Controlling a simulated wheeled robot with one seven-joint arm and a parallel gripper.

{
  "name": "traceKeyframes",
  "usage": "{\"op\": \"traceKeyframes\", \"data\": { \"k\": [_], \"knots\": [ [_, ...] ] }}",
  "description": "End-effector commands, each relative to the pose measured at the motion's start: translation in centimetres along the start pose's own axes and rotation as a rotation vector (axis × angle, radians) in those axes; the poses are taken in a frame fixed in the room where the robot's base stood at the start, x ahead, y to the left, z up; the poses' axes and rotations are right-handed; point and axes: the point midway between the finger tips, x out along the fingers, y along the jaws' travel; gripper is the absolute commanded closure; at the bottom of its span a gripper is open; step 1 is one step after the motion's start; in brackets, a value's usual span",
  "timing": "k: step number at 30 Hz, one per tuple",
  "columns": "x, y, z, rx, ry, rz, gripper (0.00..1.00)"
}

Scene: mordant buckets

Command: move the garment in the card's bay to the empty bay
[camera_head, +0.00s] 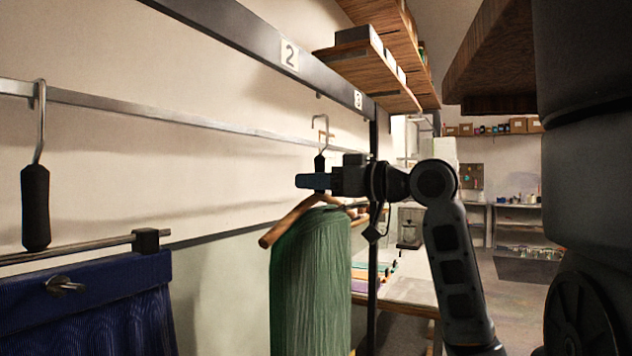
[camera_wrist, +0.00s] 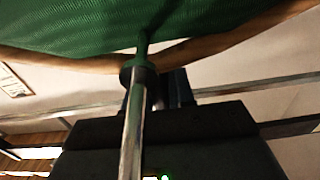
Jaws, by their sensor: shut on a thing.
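A green pleated garment (camera_head: 312,285) hangs from a wooden hanger (camera_head: 288,222) with a black grip and a metal hook (camera_head: 321,126). My gripper (camera_head: 318,180) is shut on the hanger's black grip, just above the wooden bar. The wrist view shows the garment (camera_wrist: 70,25), the bar (camera_wrist: 215,45), the black grip (camera_wrist: 138,72) and the metal stem (camera_wrist: 131,130) close up. The hook is near the rail (camera_head: 190,117); I cannot tell whether it rests on it. A pale card-like panel (camera_wrist: 12,82) shows at the wrist view's left edge, unreadable.
A blue garment (camera_head: 85,305) hangs at the left by a black-gripped hook (camera_head: 36,205). Number plates 2 (camera_head: 289,55) and 3 (camera_head: 358,100) sit on the dark upper beam (camera_head: 235,25). Bare wall shows between the garments. A dark post (camera_head: 373,280) stands right of the green garment.

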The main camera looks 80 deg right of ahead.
Motion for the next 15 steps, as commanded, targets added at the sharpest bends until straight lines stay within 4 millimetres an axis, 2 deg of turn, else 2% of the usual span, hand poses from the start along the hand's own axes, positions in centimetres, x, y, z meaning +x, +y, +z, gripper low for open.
{"op": "traceKeyframes", "data": {
  "k": [15],
  "knots": [
    [3.8,0.0,0.0,0.000,0.001,0.001,1.00]
  ]
}}
